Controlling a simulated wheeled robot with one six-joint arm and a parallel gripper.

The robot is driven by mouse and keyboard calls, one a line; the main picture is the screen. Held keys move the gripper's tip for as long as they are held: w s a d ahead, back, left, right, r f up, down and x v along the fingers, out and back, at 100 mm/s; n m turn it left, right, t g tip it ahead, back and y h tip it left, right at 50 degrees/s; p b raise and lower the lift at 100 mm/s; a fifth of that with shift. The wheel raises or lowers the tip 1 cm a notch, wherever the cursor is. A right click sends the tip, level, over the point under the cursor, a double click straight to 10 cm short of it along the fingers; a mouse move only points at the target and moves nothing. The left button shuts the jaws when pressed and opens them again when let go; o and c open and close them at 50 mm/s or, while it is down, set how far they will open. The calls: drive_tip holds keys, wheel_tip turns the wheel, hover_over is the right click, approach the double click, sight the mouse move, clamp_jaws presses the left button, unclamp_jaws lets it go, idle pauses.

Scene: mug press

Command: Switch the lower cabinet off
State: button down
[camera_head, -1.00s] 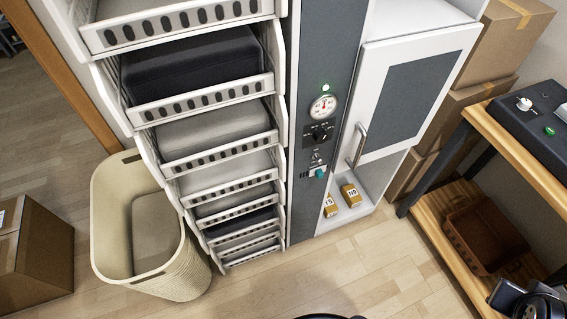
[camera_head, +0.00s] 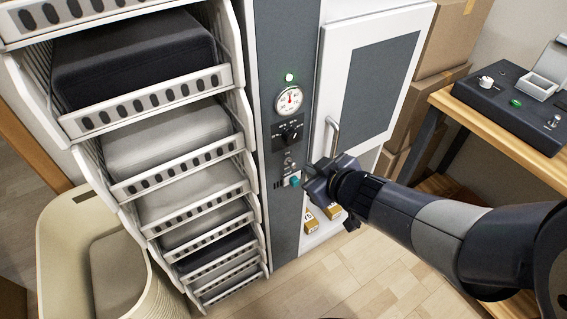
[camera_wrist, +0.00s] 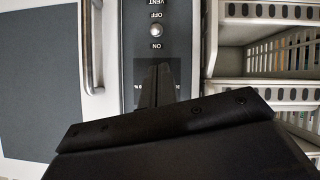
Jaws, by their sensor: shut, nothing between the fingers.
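A grey control panel (camera_head: 287,215) stands beside the white cabinet door (camera_head: 368,85). It carries a lit green lamp (camera_head: 289,77), a gauge (camera_head: 289,101), a black knob (camera_head: 291,133), a small metal switch (camera_head: 288,161) and a teal part (camera_head: 295,182). In the wrist view, a metal toggle (camera_wrist: 156,31) sits between upside-down OFF and ON labels; which way it leans I cannot tell. My gripper (camera_head: 310,178) is shut and empty, just right of the teal part. In the wrist view its fingertips (camera_wrist: 157,68) are below the ON label, covering part of the panel.
A vertical door handle (camera_head: 332,135) stands close above my gripper; it also shows in the wrist view (camera_wrist: 92,50). Protruding wire trays (camera_head: 180,145) line the panel's left. Small boxes (camera_head: 312,226) sit under the door. A wooden bench (camera_head: 490,135) is at right.

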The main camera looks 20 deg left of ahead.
sight(292, 164)
drive_tip(key=shift+b+x, duration=2.35)
drive_tip(key=shift+x, duration=2.6)
drive_tip(key=shift+d+f+b, duration=0.15)
drive_tip(key=shift+f+b, duration=0.05)
drive_tip(key=shift+b, duration=0.3)
drive_tip(key=shift+f+b, duration=0.1)
drive_tip(key=shift+b, duration=0.25)
drive_tip(key=shift+t, duration=0.3)
drive_tip(key=shift+b, duration=0.4)
